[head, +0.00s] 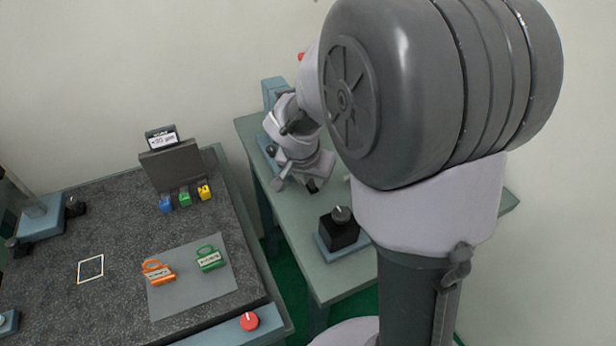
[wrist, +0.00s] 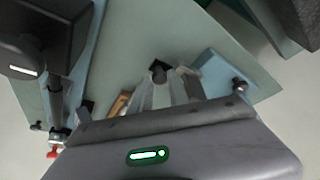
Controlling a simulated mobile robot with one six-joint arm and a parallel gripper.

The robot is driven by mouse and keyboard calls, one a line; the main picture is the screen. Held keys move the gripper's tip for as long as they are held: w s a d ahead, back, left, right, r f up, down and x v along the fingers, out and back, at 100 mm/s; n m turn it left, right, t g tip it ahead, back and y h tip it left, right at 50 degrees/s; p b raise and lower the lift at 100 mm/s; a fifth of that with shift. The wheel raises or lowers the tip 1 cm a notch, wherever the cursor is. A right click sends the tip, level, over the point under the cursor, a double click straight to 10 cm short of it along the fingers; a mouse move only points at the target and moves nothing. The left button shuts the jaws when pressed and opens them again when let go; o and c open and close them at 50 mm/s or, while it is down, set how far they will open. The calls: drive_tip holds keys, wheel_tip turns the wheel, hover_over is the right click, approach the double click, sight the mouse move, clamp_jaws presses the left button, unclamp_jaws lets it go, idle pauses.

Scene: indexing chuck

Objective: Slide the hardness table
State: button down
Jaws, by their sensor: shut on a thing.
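The hardness tester's blue column (head: 273,90) stands at the back of the green side table, mostly behind my arm in the head view. In the wrist view, a blue plate (wrist: 215,72) with a small black knob (wrist: 239,86) on its edge lies right of my fingers; it looks like part of the tester. My gripper (head: 299,186) points down beside the tester. In the wrist view my gripper (wrist: 165,88) is shut on a small black knob (wrist: 158,68), seen between the fingertips. Whether this knob belongs to the hardness table cannot be told, as my wrist hides its mounting.
A black block with a round knob (head: 341,215) stands on the green side table (head: 345,280), in front of my gripper. The dark-topped bench (head: 60,245) at left holds a grey mat (head: 190,300) with orange and green tagged padlock-like pieces. A gap separates the tables.

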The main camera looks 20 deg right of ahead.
drive_tip(key=shift+s+f, duration=0.1)
drive_tip(key=shift+s, duration=0.1)
drive_tip(key=c, duration=1.3)
unclamp_jaws()
drive_tip(key=shift+s, duration=0.1)
drive_tip(key=shift+a+r, duration=0.1)
drive_tip(key=shift+r, duration=0.4)
drive_tip(key=p+v, duration=0.6)
drive_tip(key=v, duration=1)
drive_tip(key=shift+r+p, duration=0.25)
drive_tip(key=shift+p, duration=0.1)
drive_tip(key=shift+s, duration=0.1)
